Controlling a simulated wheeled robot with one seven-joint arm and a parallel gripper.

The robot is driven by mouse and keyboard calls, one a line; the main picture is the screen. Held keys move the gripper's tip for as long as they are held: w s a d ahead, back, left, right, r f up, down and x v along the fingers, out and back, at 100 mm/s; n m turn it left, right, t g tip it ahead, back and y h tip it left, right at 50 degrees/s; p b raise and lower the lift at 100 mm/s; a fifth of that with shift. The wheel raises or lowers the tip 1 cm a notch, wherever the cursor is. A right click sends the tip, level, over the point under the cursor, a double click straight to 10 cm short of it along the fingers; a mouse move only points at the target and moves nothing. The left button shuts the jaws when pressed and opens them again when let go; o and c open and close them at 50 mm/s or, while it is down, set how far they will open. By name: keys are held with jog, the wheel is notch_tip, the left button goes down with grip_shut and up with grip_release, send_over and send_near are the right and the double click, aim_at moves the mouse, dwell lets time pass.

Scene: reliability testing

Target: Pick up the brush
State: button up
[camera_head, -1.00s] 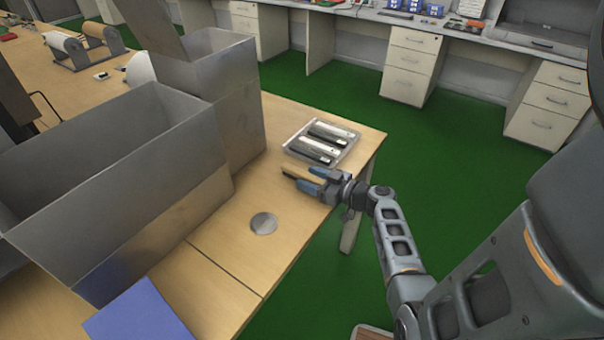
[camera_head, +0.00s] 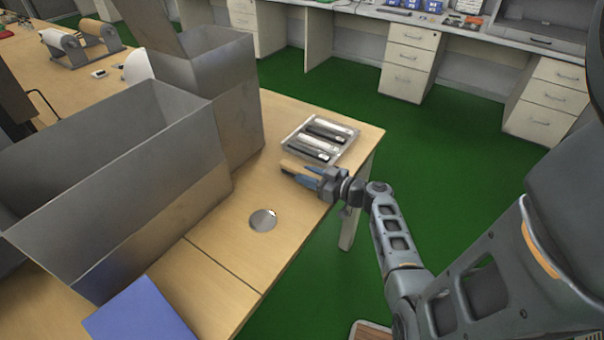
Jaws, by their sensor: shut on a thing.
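The brush (camera_head: 296,168) has a tan, wooden-looking body and sits at the right part of the wooden table, just in front of the clear tray. My gripper (camera_head: 307,177) reaches in from the right, over the table's right edge, with its blue fingers around the brush. It is shut on the brush. The fingers hide part of the brush, and I cannot tell whether the brush is clear of the table top.
A clear tray (camera_head: 289,143) with dark and white items lies just behind the gripper. Large open metal boxes (camera_head: 185,185) (camera_head: 250,95) stand to the left. A round metal disc (camera_head: 262,220) and a blue object (camera_head: 140,315) lie nearer. Table between disc and brush is bare.

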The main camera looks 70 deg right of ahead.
aim_at(312, 172)
jog(key=shift+r, duration=0.1)
jog(key=shift+r, duration=0.45)
jog(key=r, duration=0.1)
jog(key=r+b, duration=0.1)
jog(key=r, duration=0.1)
jog(key=shift+s+d+r, duration=0.15)
jog(key=shift+s+d, duration=0.05)
jog(key=shift+s, duration=0.15)
jog(key=s+d+r+b, duration=0.2)
jog(key=s+d+r, duration=0.2)
jog(key=s, duration=0.5)
notch_tip(312, 172, up, 3)
jog(key=shift+s+d+f, duration=0.2)
jog(key=shift+s+d, duration=0.15)
